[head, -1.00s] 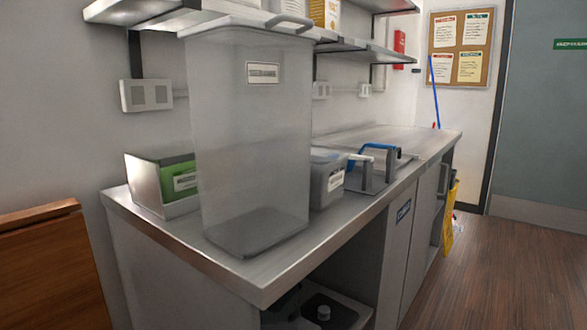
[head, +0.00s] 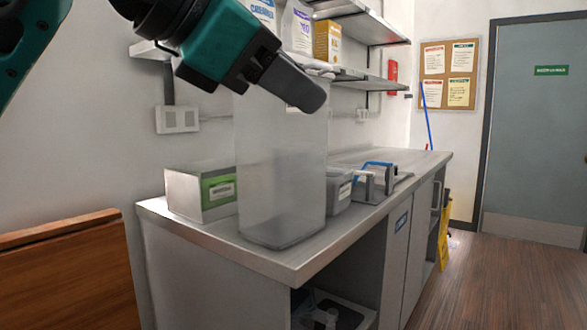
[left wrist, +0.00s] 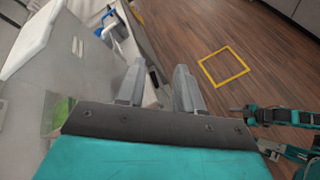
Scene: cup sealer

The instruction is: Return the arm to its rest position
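My left gripper (head: 302,88), teal and dark grey, reaches in from the upper left of the head view, in front of the top of a tall translucent bin (head: 280,180). In the left wrist view its two grey fingers (left wrist: 159,66) stand apart with nothing between them. The bin stands upright on the steel counter (head: 280,258); the gripper hides part of its top and label. A teal and black part of my own body shows at the right of the left wrist view; its gripper state cannot be made out.
A metal box with a green label (head: 203,190) stands left of the bin. A grey tub (head: 338,192) and a blue-handled device (head: 374,180) stand to its right. Shelves (head: 355,78) hang above the counter. A wooden panel (head: 70,275) is at lower left. The floor at right is open.

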